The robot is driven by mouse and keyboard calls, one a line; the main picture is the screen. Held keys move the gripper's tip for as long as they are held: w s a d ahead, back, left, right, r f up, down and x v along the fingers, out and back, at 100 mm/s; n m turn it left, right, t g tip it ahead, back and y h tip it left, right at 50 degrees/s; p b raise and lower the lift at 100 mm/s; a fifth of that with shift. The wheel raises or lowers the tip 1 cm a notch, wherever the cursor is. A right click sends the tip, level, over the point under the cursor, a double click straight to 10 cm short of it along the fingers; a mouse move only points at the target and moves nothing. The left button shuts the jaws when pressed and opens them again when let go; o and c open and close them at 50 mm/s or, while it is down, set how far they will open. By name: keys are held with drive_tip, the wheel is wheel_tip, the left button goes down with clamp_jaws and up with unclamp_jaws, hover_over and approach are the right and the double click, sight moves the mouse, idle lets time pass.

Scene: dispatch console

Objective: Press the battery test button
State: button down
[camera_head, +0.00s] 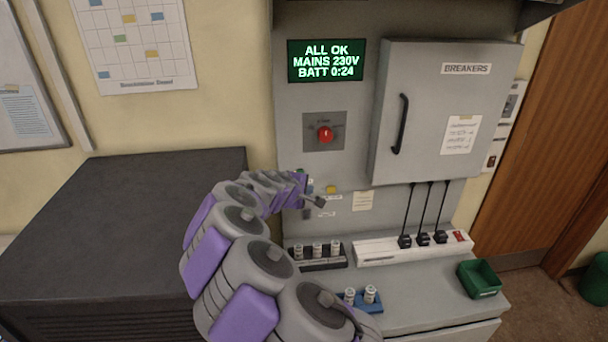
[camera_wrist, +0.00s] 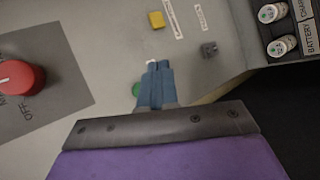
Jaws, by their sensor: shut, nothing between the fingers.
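The grey console panel carries a small yellow button (camera_wrist: 156,20) and a green button (camera_wrist: 136,89), partly hidden by my fingers. The yellow one also shows in the head view (camera_head: 331,189). The labels beside them are too small to read, so I cannot tell which is the battery test button. My gripper (camera_wrist: 155,68) is shut and empty, its blue fingers pointing at the panel close to the green button. I cannot tell whether it touches. In the head view my arm hides part of this area.
A red knob (camera_head: 325,134) sits above, marked OFF in the wrist view. The screen (camera_head: 326,61) reads ALL OK, MAINS 230V, BATT 0:24. The breaker cabinet (camera_head: 428,120) is at right. A battery rack (camera_head: 317,262), power strip (camera_head: 413,247) and green bin (camera_head: 479,279) stand below.

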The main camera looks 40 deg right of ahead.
drive_tip(key=shift+w+d+r+b, duration=0.15)
drive_tip(key=shift+w+b, duration=0.1)
drive_tip(key=shift+w, duration=0.95)
drive_tip(key=shift+w+d+r+b, duration=0.1)
drive_tip(key=shift+w+b, duration=0.15)
drive_tip(key=shift+w, duration=0.9)
drive_tip(key=shift+w+d, duration=0.3)
drive_tip(key=shift+d, duration=0.2)
idle(0.5)
drive_tip(key=shift+w+a, duration=0.2)
